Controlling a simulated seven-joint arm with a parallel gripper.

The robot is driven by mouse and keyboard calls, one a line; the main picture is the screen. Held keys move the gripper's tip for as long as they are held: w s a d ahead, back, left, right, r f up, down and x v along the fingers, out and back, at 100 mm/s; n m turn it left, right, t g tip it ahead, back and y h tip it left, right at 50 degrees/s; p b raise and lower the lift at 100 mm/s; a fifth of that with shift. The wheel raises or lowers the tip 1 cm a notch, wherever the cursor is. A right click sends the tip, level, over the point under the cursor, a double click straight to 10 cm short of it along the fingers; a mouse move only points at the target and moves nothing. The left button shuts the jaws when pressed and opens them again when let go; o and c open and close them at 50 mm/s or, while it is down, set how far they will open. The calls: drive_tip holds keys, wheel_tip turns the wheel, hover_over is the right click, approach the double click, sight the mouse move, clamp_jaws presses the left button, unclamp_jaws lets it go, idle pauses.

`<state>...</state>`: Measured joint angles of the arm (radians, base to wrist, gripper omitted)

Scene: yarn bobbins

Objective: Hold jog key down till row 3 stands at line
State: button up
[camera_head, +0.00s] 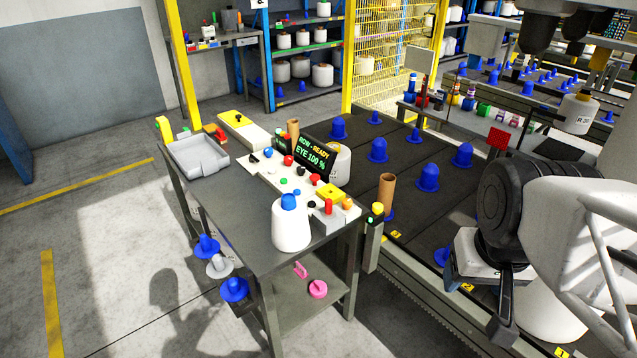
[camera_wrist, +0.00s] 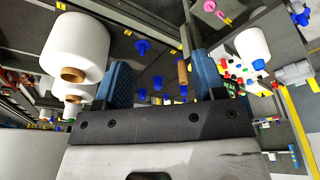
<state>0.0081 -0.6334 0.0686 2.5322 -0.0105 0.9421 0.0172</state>
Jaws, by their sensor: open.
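The control panel (camera_head: 300,185) lies on the dark table, with several coloured buttons. I cannot tell which one is the jog key. My gripper (camera_head: 474,305) is at the right, away from the panel and pointing down. In the wrist view my gripper (camera_wrist: 164,78) is open, its blue fingers apart with nothing between them.
A white bobbin (camera_head: 291,225) stands at the table's near corner, beside the panel. A brown tube (camera_head: 387,192) stands on a peg near the deck's edge. A grey tray (camera_head: 198,156) is on the table's left. A large white bobbin (camera_wrist: 76,45) is close beside a finger.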

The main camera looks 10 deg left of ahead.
clamp_jaws()
idle(0.4)
idle(1.4)
